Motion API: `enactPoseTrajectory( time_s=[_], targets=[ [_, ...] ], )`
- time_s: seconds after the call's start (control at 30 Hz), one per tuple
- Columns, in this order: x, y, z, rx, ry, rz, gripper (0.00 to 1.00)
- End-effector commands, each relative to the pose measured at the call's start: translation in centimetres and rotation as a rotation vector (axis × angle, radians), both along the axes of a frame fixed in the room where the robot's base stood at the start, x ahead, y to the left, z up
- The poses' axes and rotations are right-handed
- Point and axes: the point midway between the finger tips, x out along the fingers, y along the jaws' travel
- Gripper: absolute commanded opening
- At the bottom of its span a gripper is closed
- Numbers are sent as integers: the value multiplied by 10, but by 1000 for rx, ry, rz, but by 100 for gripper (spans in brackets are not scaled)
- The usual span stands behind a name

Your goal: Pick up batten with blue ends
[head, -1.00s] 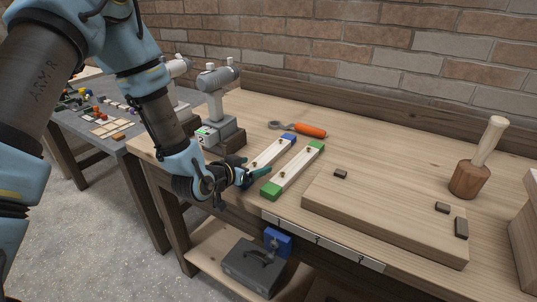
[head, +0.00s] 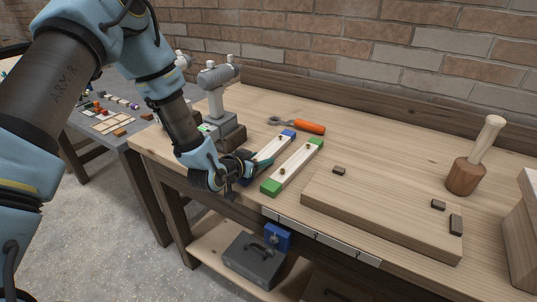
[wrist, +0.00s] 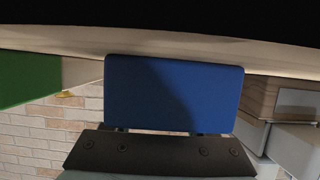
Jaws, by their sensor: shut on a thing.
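The batten with blue ends (head: 270,149) lies at the left part of the workbench, pale with a blue far end and a blue near end partly hidden by my gripper. My gripper (head: 262,164) is at its near end and is shut on it. In the wrist view the blue end (wrist: 174,94) fills the middle, right in front of the dark gripper edge. I cannot tell whether the batten is clear of the bench top.
A batten with green ends (head: 293,166) lies parallel, close on the right. A grey drill-press-like machine (head: 216,100) stands behind left. An orange-handled tool (head: 308,127) lies beyond. A thick board (head: 380,215) and a mallet (head: 466,175) are to the right.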

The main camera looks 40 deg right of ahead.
Motion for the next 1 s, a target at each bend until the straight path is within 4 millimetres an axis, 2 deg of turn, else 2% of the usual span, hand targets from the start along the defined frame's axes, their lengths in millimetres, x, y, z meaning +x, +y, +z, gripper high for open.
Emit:
enactPoseTrajectory(
  time_s=[0.03,0.37,0.77,1.0],
  targets=[
    [0,0,0,0,0,0,36],
    [0,0,0,0,0,0,0],
    [0,0,3,-2,0,0,0],
    [1,-1,21,-4,-3,0,0]
  ],
)
